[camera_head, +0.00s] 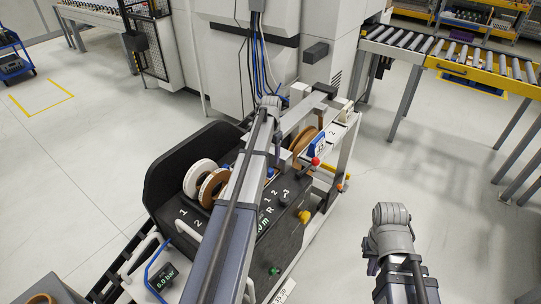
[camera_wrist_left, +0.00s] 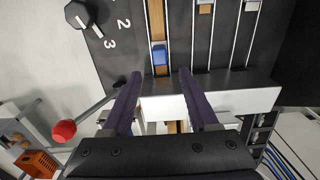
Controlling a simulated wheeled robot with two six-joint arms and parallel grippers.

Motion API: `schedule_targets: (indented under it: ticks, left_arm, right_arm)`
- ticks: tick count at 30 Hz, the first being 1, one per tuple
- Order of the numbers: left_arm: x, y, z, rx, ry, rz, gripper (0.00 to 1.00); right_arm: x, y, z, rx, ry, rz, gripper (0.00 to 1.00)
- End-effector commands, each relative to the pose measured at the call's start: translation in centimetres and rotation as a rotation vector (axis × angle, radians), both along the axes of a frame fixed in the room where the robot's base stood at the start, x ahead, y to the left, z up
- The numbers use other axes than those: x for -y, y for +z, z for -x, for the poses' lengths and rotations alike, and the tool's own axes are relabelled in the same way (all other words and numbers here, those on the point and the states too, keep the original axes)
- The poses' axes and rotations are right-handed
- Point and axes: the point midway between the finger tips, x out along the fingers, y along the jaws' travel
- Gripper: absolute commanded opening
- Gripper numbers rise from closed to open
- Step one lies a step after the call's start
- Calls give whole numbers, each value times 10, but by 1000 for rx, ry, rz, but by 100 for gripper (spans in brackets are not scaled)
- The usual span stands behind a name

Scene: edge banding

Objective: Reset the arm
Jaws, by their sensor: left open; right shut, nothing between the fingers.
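My left arm (camera_head: 233,215) reaches from the bottom of the head view over the edge banding machine (camera_head: 165,188), its grey joint (camera_head: 269,103) near the far end. In the left wrist view, my left gripper (camera_wrist_left: 160,74) is open, with its two purple fingers apart. A blue clip (camera_wrist_left: 159,54) on a brown strip (camera_wrist_left: 156,20) shows between and beyond the fingertips; I cannot tell whether they touch it. My right arm (camera_head: 395,245) stands upright at the lower right, over the floor. Its gripper is not visible.
White and brown rolls (camera_head: 200,177) sit on the machine. A red ball-ended lever (camera_head: 315,161) stands on its right side and also shows in the left wrist view (camera_wrist_left: 64,130). A roller conveyor (camera_head: 440,60) is at the upper right. The floor around my right arm is clear.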

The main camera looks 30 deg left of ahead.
Motion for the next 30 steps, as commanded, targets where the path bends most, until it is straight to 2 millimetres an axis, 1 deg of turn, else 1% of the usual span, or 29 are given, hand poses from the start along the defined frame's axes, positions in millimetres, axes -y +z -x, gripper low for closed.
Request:
schedule_targets:
  ticks: [11,14,17,18,20,21,23,24,26,27,29,30]
  left_arm:
    - [1,-1,0,0,0,0,60]
    - [15,-1,6,-2,-7,-1,60]
    - [54,-1,21,-8,-26,-6,60]
    - [74,-1,31,-11,-36,-10,60]
    - [109,-1,48,-16,-52,-16,60]
    - [131,-1,60,-19,-62,-22,60]
    - [164,-1,81,-24,-78,-30,60]
    - [185,-1,95,-27,-88,-35,60]
    - [214,-1,119,-31,-105,-43,60]
    - [233,0,136,-35,-116,-49,60]
    - [257,0,162,-36,-131,-61,60]
    - [272,0,179,-37,-142,-67,60]
  right_arm:
    - [0,-1,0,0,0,0,0]
    - [0,-1,0,0,0,0,0]
    - [0,-1,0,0,0,0,0]
    - [0,-1,0,0,0,0,0]
    - [0,-1,0,0,0,0,0]
    - [0,-1,0,0,0,0,0]
    - [0,-1,0,0,0,0,0]
    - [0,-1,0,0,0,0,0]
    - [0,-1,0,0,0,0,0]
    - [0,-1,0,0,0,0,0]
    - [0,-1,0,0,0,0,0]
    - [0,-1,0,0,0,0,0]
